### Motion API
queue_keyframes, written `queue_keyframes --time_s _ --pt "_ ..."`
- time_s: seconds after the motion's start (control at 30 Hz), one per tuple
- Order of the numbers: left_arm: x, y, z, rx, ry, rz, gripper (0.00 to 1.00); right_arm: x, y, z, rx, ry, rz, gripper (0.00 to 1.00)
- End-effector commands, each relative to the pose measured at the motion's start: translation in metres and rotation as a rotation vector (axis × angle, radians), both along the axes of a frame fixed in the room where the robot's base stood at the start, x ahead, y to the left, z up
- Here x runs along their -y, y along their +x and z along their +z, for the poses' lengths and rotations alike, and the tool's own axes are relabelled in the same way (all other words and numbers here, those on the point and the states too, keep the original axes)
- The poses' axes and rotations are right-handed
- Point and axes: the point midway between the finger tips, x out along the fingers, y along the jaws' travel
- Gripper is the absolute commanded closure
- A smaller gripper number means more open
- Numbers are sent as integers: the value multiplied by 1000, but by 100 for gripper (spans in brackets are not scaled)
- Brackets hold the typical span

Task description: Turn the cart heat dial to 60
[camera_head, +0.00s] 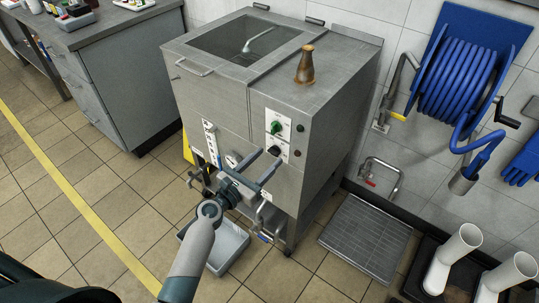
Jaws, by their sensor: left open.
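The steel mixer cart (235,110) stands in the middle, with controls on its front face. A green knob (276,127) sits on an upper white plate. A black dial (274,146) sits on a lower white plate (284,152); its markings are too small to read. My left gripper (269,157) reaches up from the bottom, its two fingers apart and empty, pointing at the front face just below the black dial. I cannot tell whether the fingertips touch the panel. The gripper hides part of the lower front. My right gripper is not in view.
A brown bottle-shaped object (306,66) stands on the cart top. A grey tray (228,246) lies on the floor below. A blue hose reel (455,78) hangs on the wall above a floor grate (366,235).

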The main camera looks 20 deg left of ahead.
Motion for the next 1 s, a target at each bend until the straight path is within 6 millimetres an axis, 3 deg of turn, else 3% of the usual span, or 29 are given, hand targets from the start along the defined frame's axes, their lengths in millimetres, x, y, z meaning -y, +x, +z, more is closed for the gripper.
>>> queue_keyframes --time_s 0.2,0.57,0.77,1.0 --pt "7 18 0 0 -1 0 52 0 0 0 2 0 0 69" --pt "8 22 0 0 0 0 52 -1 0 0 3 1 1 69" --pt "8 22 0 0 0 0 93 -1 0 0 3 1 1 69" --pt "8 21 0 2 7 0 93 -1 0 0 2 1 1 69"
